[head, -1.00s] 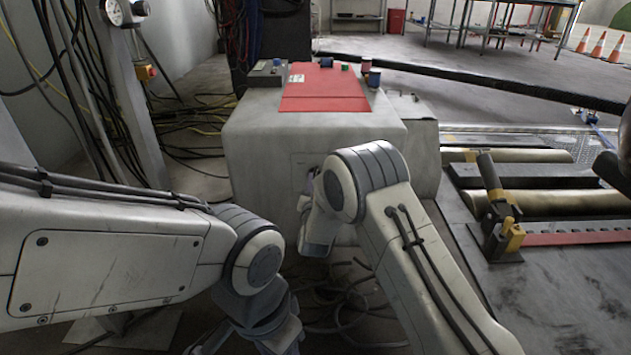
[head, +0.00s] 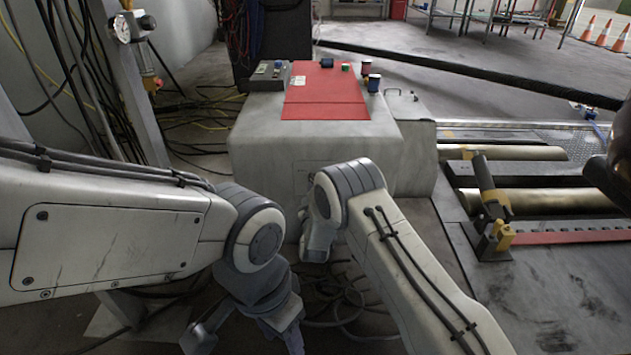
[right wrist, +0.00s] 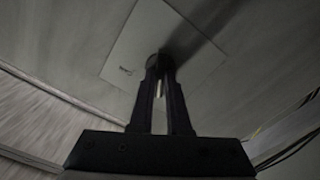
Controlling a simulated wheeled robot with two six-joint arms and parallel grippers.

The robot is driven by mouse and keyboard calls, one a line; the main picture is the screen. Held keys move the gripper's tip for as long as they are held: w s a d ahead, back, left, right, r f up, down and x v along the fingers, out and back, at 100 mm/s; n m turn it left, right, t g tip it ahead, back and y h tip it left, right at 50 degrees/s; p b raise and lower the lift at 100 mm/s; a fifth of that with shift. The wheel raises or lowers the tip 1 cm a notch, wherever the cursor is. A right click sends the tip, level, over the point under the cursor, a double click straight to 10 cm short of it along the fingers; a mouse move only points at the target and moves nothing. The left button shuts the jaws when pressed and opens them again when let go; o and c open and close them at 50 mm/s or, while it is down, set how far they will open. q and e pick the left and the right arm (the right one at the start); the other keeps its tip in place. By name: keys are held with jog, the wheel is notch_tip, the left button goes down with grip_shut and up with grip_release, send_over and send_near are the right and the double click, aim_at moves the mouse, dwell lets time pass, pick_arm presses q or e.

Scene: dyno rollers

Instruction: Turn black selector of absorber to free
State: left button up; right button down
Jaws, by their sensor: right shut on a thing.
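The absorber is a grey box (head: 262,150) with a red top panel (head: 325,92), ahead of me in the head view. A pale square plate (right wrist: 207,62) on its face shows in the right wrist view. The black selector appears as a small dark round knob (right wrist: 157,60) at the fingertips, mostly covered by them. My right gripper (right wrist: 158,72) is shut on it. Its setting is not readable; the small mark on the plate is too blurred. In the head view my right wrist hides the fingers. My left gripper (head: 245,338) hangs low, partly cut off by the bottom edge.
Loose cables (head: 335,295) lie on the floor below. Rollers (head: 535,198) with a yellow-black clamp (head: 492,205) lie to the right. A gauge (head: 125,27) on a post is at left.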

jog(key=shift+f+n+p, duration=0.1)
jog(key=shift+n+p, duration=0.65)
jog(key=shift+n, duration=0.85)
jog(key=c, duration=0.9)
grip_release()
jog(key=s+p, duration=0.5)
jog(key=s, duration=0.5)
jog(key=shift+s+p, duration=0.3)
